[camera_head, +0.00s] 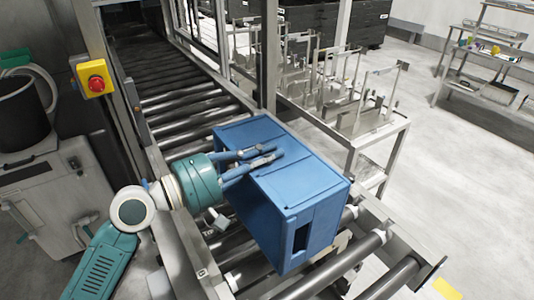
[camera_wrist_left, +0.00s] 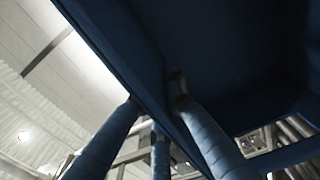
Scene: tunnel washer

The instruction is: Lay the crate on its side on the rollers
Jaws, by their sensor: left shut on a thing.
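The blue crate (camera_head: 312,187) is over the rollers (camera_head: 188,103) in the head view, with a broad flat face up and a dark handle slot in its near end. It looks turned on its side; whether it rests fully on the rollers cannot be told. My left gripper (camera_head: 262,158) reaches in from the left, its fingers along the crate's upper left part. In the left wrist view its fingers lie on both sides of the crate's wall (camera_wrist_left: 125,62), shut on it. The crate's dark inside shows there. My right gripper is not in view.
A yellow box with a red stop button (camera_head: 95,84) stands on a post left of the rollers. A metal post (camera_head: 268,60) rises behind the crate. A rack table (camera_head: 375,150) stands right of the conveyor. Bare rollers (camera_head: 345,262) show at the near end.

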